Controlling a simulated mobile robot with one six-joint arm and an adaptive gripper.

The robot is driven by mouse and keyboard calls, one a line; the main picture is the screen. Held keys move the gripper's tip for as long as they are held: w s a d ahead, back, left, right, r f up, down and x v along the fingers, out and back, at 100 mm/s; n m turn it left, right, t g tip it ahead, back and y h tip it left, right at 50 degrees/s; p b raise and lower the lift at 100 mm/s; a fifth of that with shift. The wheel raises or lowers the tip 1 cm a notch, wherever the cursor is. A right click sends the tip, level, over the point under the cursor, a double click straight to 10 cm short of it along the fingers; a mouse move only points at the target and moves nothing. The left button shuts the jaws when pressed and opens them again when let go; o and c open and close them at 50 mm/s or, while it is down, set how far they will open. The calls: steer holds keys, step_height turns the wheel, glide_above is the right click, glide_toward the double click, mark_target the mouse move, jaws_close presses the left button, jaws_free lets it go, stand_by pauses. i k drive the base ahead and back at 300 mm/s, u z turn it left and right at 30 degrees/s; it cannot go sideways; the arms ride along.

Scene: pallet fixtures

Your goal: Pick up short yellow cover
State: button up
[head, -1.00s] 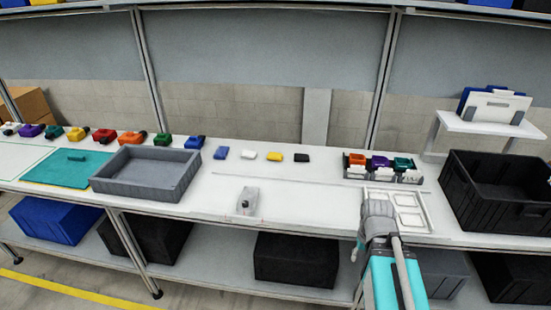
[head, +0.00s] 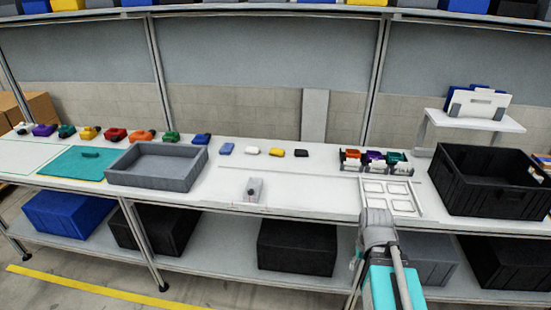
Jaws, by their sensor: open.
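The short yellow cover (head: 276,152) lies flat on the white bench, toward the back. It sits in a spaced row between a white cover (head: 252,150) and a black cover (head: 301,153), with a blue cover (head: 226,149) at the left end. My arm rises at the lower right, with its grey joint in front of the bench edge. It is well to the right of and nearer than the yellow cover, and nothing touches the cover. My gripper's fingers are not visible.
A grey tray (head: 199,180) and teal mat (head: 57,165) are on the left. A small clear block (head: 254,189) stands mid-bench. A rack of coloured parts (head: 373,170), a white frame (head: 418,201) and a black crate (head: 447,190) are on the right. The bench around the yellow cover is clear.

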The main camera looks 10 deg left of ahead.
mark_target(274, 152)
steer(key=u, duration=0.25)
steer(key=k, duration=0.1)
steer(key=u, duration=2.1)
steer(key=i, duration=1.25)
steer(key=z, duration=0.05)
